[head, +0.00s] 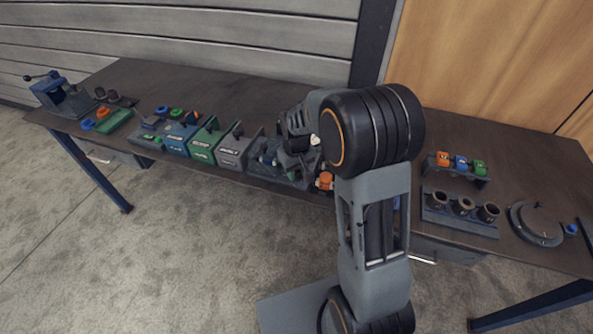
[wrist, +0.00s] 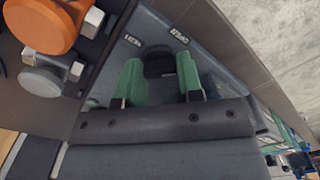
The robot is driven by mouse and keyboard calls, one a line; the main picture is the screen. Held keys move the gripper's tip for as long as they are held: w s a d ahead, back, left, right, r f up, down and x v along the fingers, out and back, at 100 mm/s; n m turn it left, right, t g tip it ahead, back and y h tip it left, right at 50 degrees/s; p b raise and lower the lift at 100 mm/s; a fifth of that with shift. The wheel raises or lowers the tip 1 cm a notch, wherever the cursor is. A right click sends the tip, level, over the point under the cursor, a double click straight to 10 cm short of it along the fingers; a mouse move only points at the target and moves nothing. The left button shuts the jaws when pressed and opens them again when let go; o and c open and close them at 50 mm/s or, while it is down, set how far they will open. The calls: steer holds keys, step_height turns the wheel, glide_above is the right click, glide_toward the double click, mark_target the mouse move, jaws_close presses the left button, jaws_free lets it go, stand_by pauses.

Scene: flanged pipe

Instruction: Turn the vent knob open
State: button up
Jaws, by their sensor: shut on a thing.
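In the wrist view my gripper (wrist: 159,76) has its two green-padded fingers on either side of a dark, rounded knob (wrist: 159,60). The gripper is shut on this knob. The knob sits on a grey-blue panel (wrist: 106,62). Two small dark labels with white lettering lie on the panel beyond the knob; I cannot read them surely. The knob's pointing direction cannot be told, as the gripper body covers its near side. In the head view my arm hides the knob and most of the gripper, over the middle of the bench.
An orange round part (wrist: 40,24) and a grey one (wrist: 42,80) stand close on the wrist view's left. Blue, green and grey boxes line the bench (head: 240,92) to the left. A rack of cups (head: 462,226) and a round flange (head: 538,224) lie right.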

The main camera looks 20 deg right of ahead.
mark_target(296, 172)
steer(key=n, duration=0.4)
steer(key=shift+n, duration=2.1)
steer(key=o, duration=0.9)
steer(key=shift+o, duration=0.2)
steer(key=shift+r, duration=0.1)
step_height(296, 172, up, 8)
steer(key=p, duration=0.6)
steer(key=shift+a, duration=0.1)
